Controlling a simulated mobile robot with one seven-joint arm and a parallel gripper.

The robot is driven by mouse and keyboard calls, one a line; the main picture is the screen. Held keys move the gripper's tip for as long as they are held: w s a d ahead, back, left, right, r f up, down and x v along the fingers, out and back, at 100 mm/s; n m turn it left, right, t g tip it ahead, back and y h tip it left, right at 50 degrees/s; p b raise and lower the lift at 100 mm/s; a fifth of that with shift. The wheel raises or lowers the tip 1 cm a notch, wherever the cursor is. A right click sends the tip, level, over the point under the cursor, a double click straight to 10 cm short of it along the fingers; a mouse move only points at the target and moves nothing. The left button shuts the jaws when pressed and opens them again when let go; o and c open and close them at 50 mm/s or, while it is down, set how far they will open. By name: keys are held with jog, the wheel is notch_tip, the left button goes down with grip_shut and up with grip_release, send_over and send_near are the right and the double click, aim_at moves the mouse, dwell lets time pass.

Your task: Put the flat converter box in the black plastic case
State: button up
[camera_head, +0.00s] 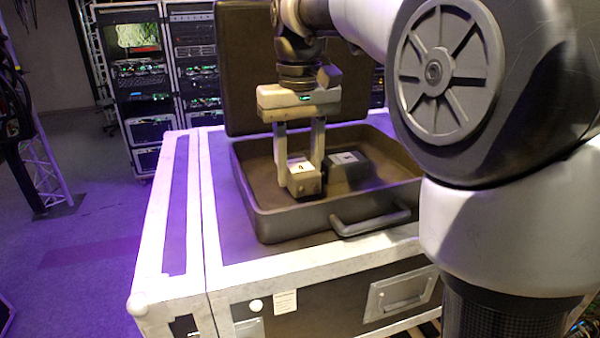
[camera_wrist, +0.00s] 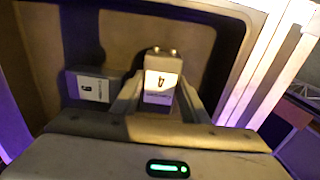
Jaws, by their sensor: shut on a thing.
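The black plastic case (camera_head: 262,228) lies open on a large flight case, with its lid (camera_head: 243,70) raised at the back. My gripper (camera_head: 303,165) points down into it, its two fingers shut on a small box with a pale label, the flat converter box (camera_head: 304,183). In the wrist view my gripper (camera_wrist: 158,100) has the converter box (camera_wrist: 160,86) between its fingers, with two round studs at the far end. The box is inside the case walls, low down; I cannot tell whether it touches the floor.
A second, darker labelled box (camera_head: 348,170) lies in the case just right of the held one; it shows at left in the wrist view (camera_wrist: 90,88). The case handle (camera_head: 370,222) faces front. Equipment racks (camera_head: 140,75) stand behind.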

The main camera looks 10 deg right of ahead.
aim_at(299, 165)
jog(key=shift+f, duration=0.75)
jog(key=shift+f, duration=0.2)
jog(key=o, duration=1.3)
jog(key=shift+c, duration=0.2)
jog(key=shift+r, duration=0.1)
notch_tip(299, 165, up, 12)
jog(key=shift+r, duration=0.1)
